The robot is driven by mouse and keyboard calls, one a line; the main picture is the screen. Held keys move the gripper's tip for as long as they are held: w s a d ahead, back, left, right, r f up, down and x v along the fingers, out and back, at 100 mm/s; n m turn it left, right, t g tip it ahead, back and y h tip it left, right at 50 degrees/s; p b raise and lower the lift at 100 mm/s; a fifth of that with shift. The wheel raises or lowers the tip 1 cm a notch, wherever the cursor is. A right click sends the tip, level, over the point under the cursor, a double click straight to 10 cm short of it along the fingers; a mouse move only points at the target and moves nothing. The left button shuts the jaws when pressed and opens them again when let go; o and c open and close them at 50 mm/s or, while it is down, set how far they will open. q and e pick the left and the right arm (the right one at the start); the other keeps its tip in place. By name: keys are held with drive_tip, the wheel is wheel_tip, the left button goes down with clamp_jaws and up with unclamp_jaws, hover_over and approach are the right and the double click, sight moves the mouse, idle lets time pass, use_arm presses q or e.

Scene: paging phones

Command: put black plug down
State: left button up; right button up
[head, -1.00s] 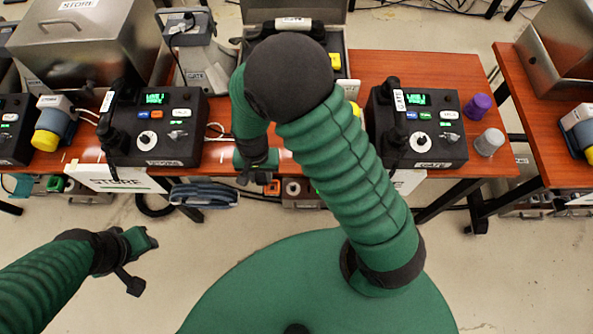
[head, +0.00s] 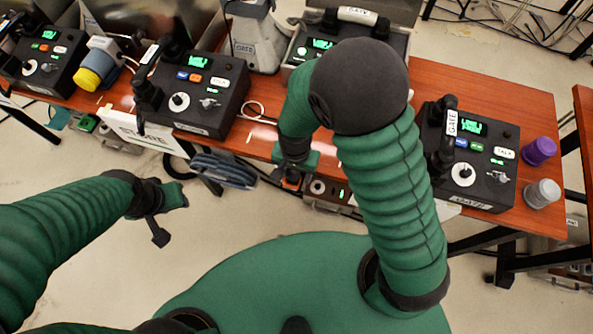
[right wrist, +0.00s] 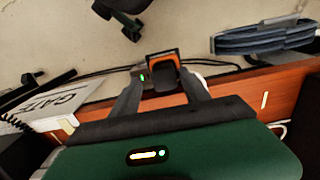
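A dark block with an orange rim (right wrist: 163,72) lies between my right gripper's two fingers in the right wrist view. Its dark face may be the black plug; I cannot tell plug from socket. The fingers of my right gripper (right wrist: 160,88) stand apart, with a narrow gap showing on the left side. In the head view my right gripper (head: 296,165) is at the table's front edge, and the orange part (head: 291,178) shows small just below it. My left gripper (head: 170,212) is empty over the floor, its fingers spread.
A low grey box with a green light (head: 328,193) sits below the table edge. Black GATE (head: 470,155) and STORE (head: 197,95) phone units stand on the wooden table (head: 520,100). Purple (head: 539,151) and grey (head: 542,193) cylinders stand at right. A blue folded bundle (head: 222,168) hangs below the edge.

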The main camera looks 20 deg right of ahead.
sight(294, 176)
drive_tip(key=shift+a+r, duration=0.4)
drive_tip(key=shift+a, duration=0.25)
drive_tip(key=shift+a+r, duration=0.35)
drive_tip(key=shift+a, duration=0.25)
wheel_tip(294, 176, up, 10)
drive_tip(key=d+p, duration=0.2)
drive_tip(key=p, duration=0.1)
use_arm(q)
drive_tip(key=shift+a+r, duration=0.35)
drive_tip(key=shift+r, duration=0.45)
drive_tip(key=shift+a+r, duration=0.3)
drive_tip(key=shift+r, duration=0.5)
use_arm(e)
drive_tip(key=s+d+r+n+t, duration=0.2)
drive_tip(key=s+d+r+n, duration=0.1)
drive_tip(key=d+n, duration=0.3)
drive_tip(key=shift+s+d+n+t, duration=0.3)
drive_tip(key=shift+d+n, duration=0.1)
drive_tip(key=shift+d, duration=0.7)
